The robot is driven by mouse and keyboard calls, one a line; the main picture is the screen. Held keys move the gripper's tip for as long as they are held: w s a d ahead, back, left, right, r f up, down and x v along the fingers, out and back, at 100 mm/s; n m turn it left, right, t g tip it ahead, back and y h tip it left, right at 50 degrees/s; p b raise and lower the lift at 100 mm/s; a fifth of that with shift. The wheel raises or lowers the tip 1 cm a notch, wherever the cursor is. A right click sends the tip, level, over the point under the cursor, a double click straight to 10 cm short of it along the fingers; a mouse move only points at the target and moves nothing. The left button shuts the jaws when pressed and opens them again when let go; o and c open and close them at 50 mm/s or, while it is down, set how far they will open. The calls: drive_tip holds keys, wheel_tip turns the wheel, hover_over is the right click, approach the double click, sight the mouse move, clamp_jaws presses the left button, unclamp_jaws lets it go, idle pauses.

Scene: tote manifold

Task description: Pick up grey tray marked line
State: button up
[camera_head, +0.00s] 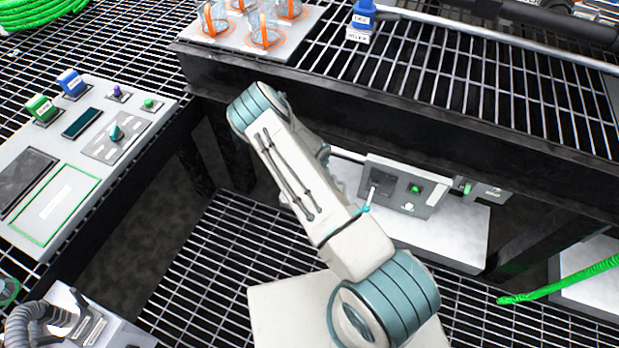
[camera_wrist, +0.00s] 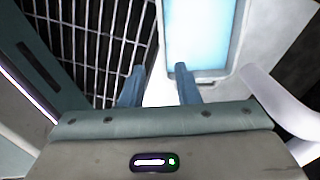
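I cannot make out a grey tray marked line for certain in either view; no such lettering is readable. In the wrist view, my gripper (camera_wrist: 158,80) has its two blue fingers apart with nothing between them. The right fingertip overlaps the lower left edge of a pale blue panel with a whitish rim (camera_wrist: 203,35); I cannot tell whether they touch. In the head view, my arm bends down towards the low level under the grating bench and hides my gripper.
A light plate (camera_head: 228,38) with orange rings and clear vessels stands on the grating bench (camera_head: 450,85). Below is a grey control box (camera_head: 405,185) on a pale slab. A control panel (camera_head: 75,160) is at left, a green hose (camera_head: 560,284) at right. Dark bench edges flank my arm.

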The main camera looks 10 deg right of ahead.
drive_tip(key=f+b, duration=0.1)
drive_tip(key=f, duration=0.1)
drive_tip(key=f+b, duration=0.1)
drive_tip(key=f, duration=0.5)
drive_tip(key=shift+w+d+b, duration=0.1)
drive_tip(key=shift+w+b, duration=0.2)
drive_tip(key=shift+b, duration=0.1)
drive_tip(key=shift+f+b, duration=1.45)
drive_tip(key=shift+f, duration=1.5)
drive_tip(key=shift+r, duration=0.1)
clamp_jaws()
